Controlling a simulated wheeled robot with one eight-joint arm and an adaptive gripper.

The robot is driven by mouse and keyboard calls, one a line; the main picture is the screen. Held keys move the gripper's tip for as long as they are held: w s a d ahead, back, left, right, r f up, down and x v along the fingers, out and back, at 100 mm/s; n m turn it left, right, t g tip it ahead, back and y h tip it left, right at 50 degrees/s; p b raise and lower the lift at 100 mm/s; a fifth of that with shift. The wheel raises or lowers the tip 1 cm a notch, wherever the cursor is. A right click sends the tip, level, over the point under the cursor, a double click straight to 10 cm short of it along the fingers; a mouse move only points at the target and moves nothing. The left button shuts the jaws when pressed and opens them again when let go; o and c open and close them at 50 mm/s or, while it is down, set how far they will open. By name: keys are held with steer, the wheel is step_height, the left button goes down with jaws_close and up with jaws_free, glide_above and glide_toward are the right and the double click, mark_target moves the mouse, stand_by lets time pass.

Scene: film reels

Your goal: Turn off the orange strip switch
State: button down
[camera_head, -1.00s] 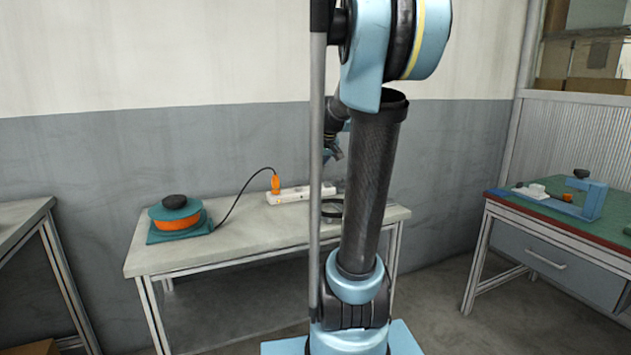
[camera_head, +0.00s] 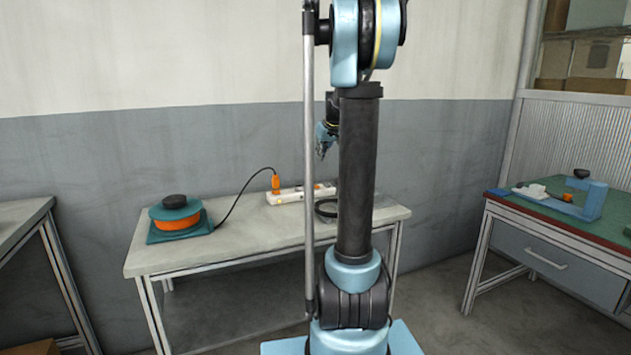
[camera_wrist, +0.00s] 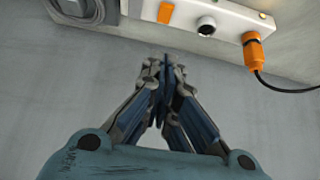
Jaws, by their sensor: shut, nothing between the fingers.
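A white power strip (camera_head: 288,197) lies along the back of the middle bench. It crosses the top of the wrist view (camera_wrist: 228,18). The orange switch (camera_wrist: 165,12) is on the strip, left of a dark round socket. An orange plug (camera_wrist: 253,50) with a black cord sits in the strip to the right of the socket. My gripper (camera_wrist: 163,62) is shut and empty, with its fingertips just below the strip in the wrist view. In the head view my gripper (camera_head: 322,155) hangs above the bench, apart from the strip.
A teal and orange reel device (camera_head: 178,218) stands on the left of the bench (camera_head: 240,240), joined to the plug by the black cord. A green-topped table (camera_head: 530,215) stands at the right.

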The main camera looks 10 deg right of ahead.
glide_above(316, 186)
steer(key=w, duration=0.1)
steer(key=f, duration=0.8)
steer(key=shift+w+d, duration=0.1)
steer(key=shift+w, duration=0.1)
step_height(316, 186, down, 3)
steer(key=shift+s, duration=0.15)
steer(key=shift+s+f, duration=0.15)
steer(key=shift+f, duration=0.45)
steer(key=shift+f, duration=0.1)
steer(key=shift+s+d+f+t, duration=0.1)
steer(key=shift+s+f+t, duration=0.15)
steer(key=shift+t, duration=0.25)
steer(key=shift+w, duration=0.2)
